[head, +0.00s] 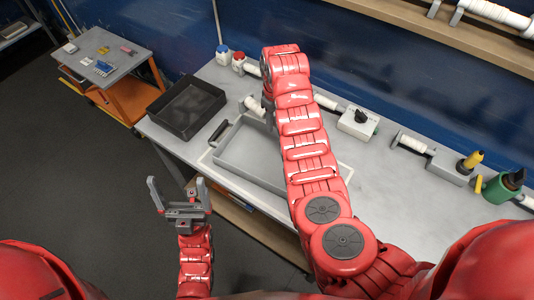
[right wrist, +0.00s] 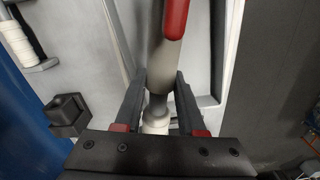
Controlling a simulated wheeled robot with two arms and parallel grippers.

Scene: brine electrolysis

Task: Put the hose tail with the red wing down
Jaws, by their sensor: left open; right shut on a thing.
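The hose tail with the red wing (right wrist: 166,62) is between the two fingers of my right gripper (right wrist: 161,100) in the right wrist view. Its red wing (right wrist: 175,18) shows at the top, and a grey neck and a white part lie below. The fingers are shut on it. In the head view my right arm hides most of this gripper; a short white piece (head: 255,105) shows beside it, over the grey tray's far left side. My left gripper (head: 178,205) is open and empty, in front of the bench's near edge.
A grey tray (head: 232,178) lies on the bench under my right arm, with a black tray (head: 187,108) to its left. Blue-capped (head: 222,52) and red-capped (head: 238,60) containers stand behind. A knobbed box (head: 358,122) and a green fitting (head: 503,185) are at right.

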